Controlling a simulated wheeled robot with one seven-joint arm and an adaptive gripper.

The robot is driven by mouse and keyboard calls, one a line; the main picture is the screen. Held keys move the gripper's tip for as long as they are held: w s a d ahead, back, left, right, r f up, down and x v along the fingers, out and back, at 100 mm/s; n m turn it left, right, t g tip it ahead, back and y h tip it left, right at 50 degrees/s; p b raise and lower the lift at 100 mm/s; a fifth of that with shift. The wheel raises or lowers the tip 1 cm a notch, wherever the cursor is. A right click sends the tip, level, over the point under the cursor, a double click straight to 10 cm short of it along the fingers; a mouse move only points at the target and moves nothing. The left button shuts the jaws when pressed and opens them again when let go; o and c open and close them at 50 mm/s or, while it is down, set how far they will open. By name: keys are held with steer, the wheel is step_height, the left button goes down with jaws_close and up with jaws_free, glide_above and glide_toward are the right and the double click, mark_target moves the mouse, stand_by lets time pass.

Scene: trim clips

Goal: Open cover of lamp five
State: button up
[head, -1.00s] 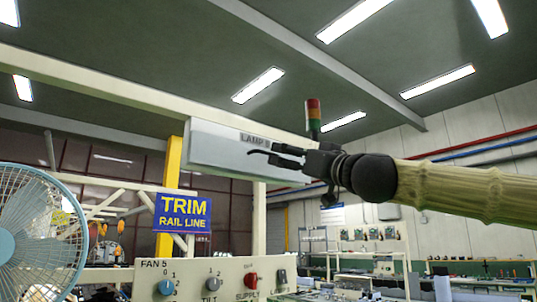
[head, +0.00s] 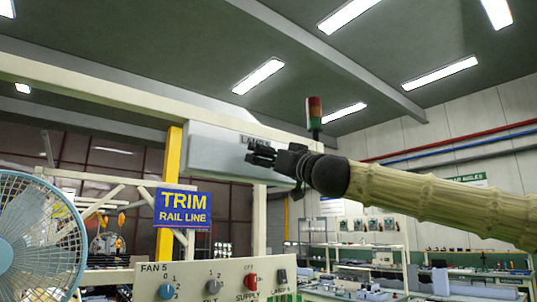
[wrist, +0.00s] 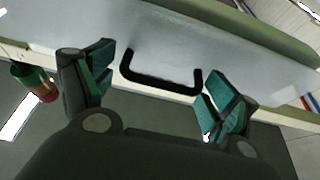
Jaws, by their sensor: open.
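The lamp cover (head: 215,150) is a long pale grey housing hung under the cream beam, with a label that starts "LAMP" and is partly hidden by my gripper. In the wrist view the cover (wrist: 215,50) fills the upper part and carries a black bar handle (wrist: 160,82). My gripper (head: 252,153) is in front of the cover in the head view. In the wrist view my gripper (wrist: 155,92) is open, its two fingers apart on either side of the handle. The handle lies between them and is not gripped. The cover looks shut.
A blue desk fan (head: 38,240) stands at the left. A control panel (head: 225,282) labelled "FAN 5" with several knobs is below. A yellow post (head: 173,190) and a blue "TRIM RAIL LINE" sign (head: 183,208) are left of the cover. A red-green signal light (head: 314,115) is behind.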

steer(key=c, duration=1.1)
steer(key=shift+c, duration=0.2)
steer(key=shift+d+f+b, duration=0.15)
steer(key=shift+b, duration=0.55)
